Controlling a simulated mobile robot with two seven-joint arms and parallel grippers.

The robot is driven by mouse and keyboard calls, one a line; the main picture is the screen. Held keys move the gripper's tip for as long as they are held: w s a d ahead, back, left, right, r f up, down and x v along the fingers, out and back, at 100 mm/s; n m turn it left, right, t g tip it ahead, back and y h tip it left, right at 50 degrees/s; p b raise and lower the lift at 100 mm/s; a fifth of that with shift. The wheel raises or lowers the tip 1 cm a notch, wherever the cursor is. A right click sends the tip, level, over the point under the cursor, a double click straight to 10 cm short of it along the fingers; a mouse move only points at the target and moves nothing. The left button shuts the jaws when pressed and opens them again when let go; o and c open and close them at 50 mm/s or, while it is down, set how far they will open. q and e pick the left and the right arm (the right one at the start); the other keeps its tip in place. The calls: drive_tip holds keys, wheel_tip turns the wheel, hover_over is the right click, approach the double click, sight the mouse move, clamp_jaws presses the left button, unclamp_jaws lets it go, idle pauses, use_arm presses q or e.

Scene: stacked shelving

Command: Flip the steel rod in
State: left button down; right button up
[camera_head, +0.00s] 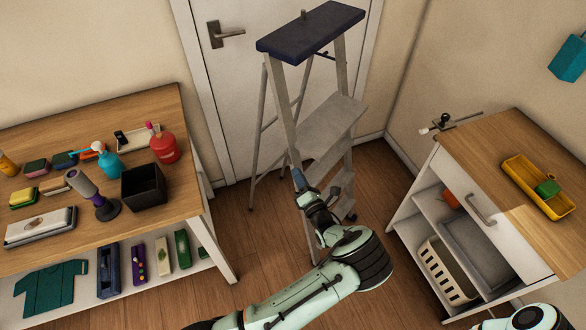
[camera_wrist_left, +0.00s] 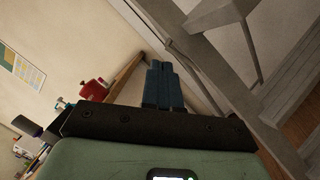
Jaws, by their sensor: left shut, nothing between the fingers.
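My left gripper (camera_head: 298,180) is shut and empty, in front of the stepladder's left front rail and well to the left of the rod. Its blue fingers also show together in the left wrist view (camera_wrist_left: 162,86); the rod is not seen there. My right gripper is out of view.
A grey stepladder (camera_head: 327,125) with a dark top stands before the door, close to my left gripper. A workbench (camera_head: 95,130) with bottles and boxes is at left. The right cabinet (camera_head: 487,145) carries a yellow tray (camera_head: 519,171).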

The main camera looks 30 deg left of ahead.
use_arm(q)
drive_tip(key=v, duration=0.6)
drive_tip(key=shift+s+r+b, duration=0.3)
drive_tip(key=shift+s+r, duration=0.05)
drive_tip(key=shift+s, duration=0.1)
drive_tip(key=shift+a, duration=0.1)
